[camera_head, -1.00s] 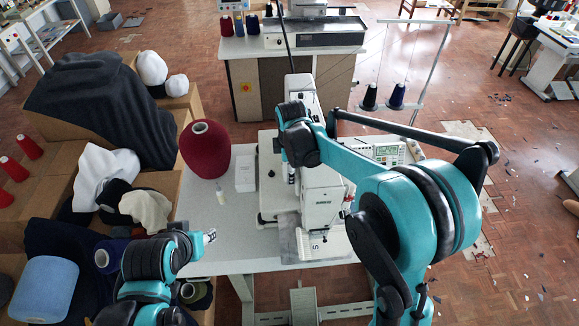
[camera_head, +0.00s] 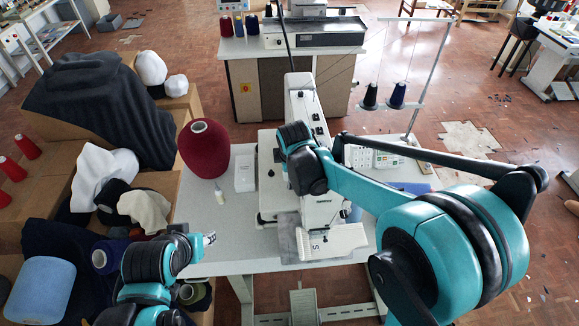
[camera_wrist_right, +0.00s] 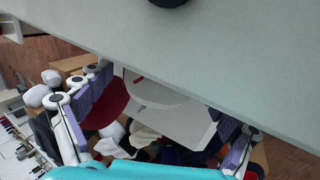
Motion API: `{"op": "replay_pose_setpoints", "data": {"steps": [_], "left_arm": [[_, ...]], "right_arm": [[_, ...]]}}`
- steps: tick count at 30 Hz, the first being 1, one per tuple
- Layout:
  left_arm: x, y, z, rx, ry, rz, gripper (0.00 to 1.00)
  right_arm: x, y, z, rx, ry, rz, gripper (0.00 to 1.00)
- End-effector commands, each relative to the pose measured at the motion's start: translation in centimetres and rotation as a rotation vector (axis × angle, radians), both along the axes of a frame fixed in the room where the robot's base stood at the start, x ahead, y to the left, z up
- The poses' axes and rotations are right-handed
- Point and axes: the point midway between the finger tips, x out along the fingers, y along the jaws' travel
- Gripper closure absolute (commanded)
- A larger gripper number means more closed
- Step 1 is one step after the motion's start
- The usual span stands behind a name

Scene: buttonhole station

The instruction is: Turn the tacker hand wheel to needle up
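The tacker (camera_head: 312,205) is the white machine at the middle of the light table in the head view. My right arm crosses in front of its right side, and I cannot make out its hand wheel there. My right gripper is hidden in the head view. In the right wrist view my right gripper (camera_wrist_right: 160,110) has its two fingers wide apart with nothing held between them. A broad pale surface (camera_wrist_right: 220,60) lies close across the top of that view, with part of a dark round thing at its upper edge. My left gripper (camera_head: 209,238) is over the table's left front; its fingers are too small to read.
A dark red cone (camera_head: 205,148), a small bottle (camera_head: 219,193) and a white box (camera_head: 245,172) stand left of the tacker. A control panel (camera_head: 388,159) and a thread stand (camera_head: 415,90) are to its right. Cartons with cloth crowd the left side.

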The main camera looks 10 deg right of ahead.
Motion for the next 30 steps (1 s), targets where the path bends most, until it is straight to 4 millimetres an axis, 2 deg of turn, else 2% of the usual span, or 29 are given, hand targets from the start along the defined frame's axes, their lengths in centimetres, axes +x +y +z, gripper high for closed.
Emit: {"op": "replay_pose_setpoints", "data": {"steps": [5,8,21,25,30], "left_arm": [[0.0,0.0,0.0,0.0,0.0,0.0,0.6],[0.0,0.0,0.0,0.0,0.0,0.0,0.6],[0.0,0.0,0.0,0.0,0.0,0.0,0.6],[0.0,0.0,0.0,0.0,0.0,0.0,0.6],[0.0,0.0,0.0,0.0,0.0,0.0,0.6]], "right_arm": [[-0.1,0.0,0.1,0.0,0.0,0.0,0.09],[-0.4,0.0,0.9,0.0,0.0,0.0,0.09],[-4.4,0.0,8.8,0.0,0.001,0.0,0.09],[-5.0,0.0,10.1,0.0,0.001,0.0,0.09],[-5.3,0.0,10.8,0.0,0.0,0.0,0.09]]}}
